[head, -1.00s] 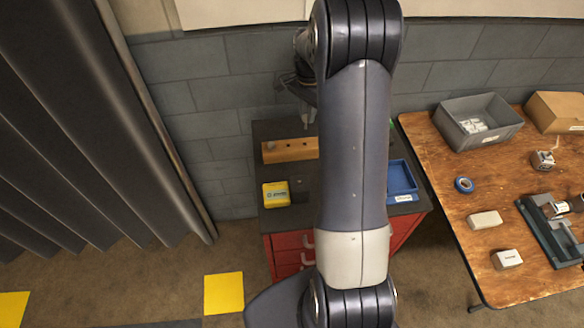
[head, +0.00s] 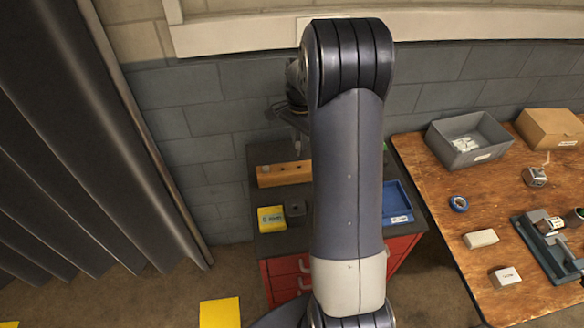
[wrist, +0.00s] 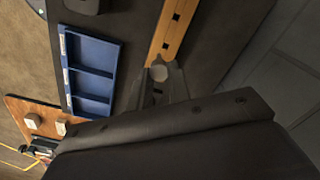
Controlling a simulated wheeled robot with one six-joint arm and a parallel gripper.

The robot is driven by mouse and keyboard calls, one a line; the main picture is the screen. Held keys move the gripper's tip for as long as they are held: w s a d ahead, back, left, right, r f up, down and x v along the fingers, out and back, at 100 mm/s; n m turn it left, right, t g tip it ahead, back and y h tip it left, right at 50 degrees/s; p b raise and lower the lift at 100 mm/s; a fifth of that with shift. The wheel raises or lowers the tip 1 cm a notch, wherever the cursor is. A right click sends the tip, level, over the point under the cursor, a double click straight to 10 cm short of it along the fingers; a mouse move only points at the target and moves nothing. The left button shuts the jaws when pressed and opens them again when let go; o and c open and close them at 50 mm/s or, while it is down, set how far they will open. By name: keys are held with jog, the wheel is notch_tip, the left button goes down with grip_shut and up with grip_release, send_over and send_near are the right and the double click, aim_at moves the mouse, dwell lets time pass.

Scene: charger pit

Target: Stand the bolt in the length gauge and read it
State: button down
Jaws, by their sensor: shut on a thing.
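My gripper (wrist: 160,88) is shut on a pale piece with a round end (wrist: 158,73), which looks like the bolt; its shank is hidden. In the head view my gripper (head: 298,140) hangs above the far part of the cabinet top, over or just behind the wooden block (head: 284,174); the arm covers part of it. The wooden block has dark holes and also shows in the wrist view (wrist: 172,32). A dark grey block (head: 296,210), possibly the length gauge, stands beside the yellow box (head: 271,219). Its markings are too small to read.
A blue compartment tray (head: 397,202) lies at the cabinet's right side. My arm hides the middle of the top. A wooden table (head: 440,190) to the right carries a grey bin (head: 470,140), blue tape (head: 458,203) and a vice (head: 550,235). A wall stands close behind.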

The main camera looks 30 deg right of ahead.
jog(key=s+a+r+p, duration=0.1)
jog(key=s+a, duration=0.3)
jog(key=s, duration=0.2)
jog(key=s+a+p, duration=0.1)
jog(key=s+a, duration=0.2)
jog(key=s, duration=0.3)
jog(key=shift+s+f+b, duration=0.1)
jog(key=shift+f+b, duration=1.7)
jog(key=shift+f, duration=0.55)
jog(key=shift+f+b, duration=2.2)
jog(key=shift+f, duration=0.55)
jog(key=c, duration=1.3)
grip_release()
jog(key=shift+o, duration=0.2)
jog(key=shift+r, duration=0.15)
notch_tip(320, 180, up, 11)
jog(key=shift+f, duration=0.2)
